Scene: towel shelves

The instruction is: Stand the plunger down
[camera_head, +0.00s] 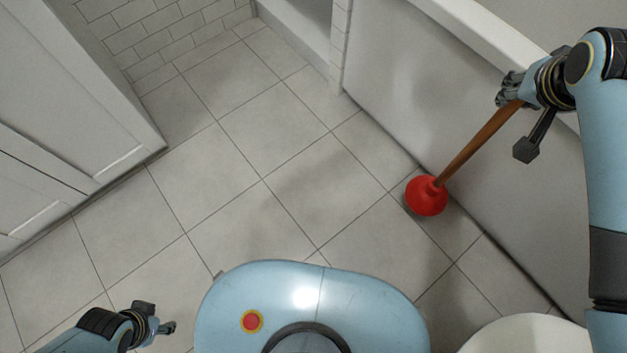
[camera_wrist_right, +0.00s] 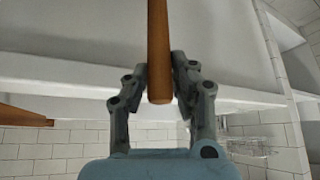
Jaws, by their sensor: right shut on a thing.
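The plunger has a red rubber cup (camera_head: 427,196) and a brown wooden handle (camera_head: 478,144). In the head view the cup points down at the floor tiles close to the tub's side panel, and the handle tilts up to the right. I cannot tell whether the cup touches the floor. My right gripper (camera_head: 511,90) is shut on the upper end of the handle. In the right wrist view the handle (camera_wrist_right: 159,40) runs between the two fingers (camera_wrist_right: 160,75), its end showing just below them. My left gripper (camera_head: 168,327) is low at the left, away from the plunger; its opening is unclear.
The white bathtub (camera_head: 400,75) stands along the right side. A white cabinet (camera_head: 70,110) is at the left. A rounded white object (camera_head: 525,335) is at the bottom right. The tiled floor (camera_head: 265,180) in the middle is clear. A wire rack (camera_wrist_right: 250,146) shows in the wrist view.

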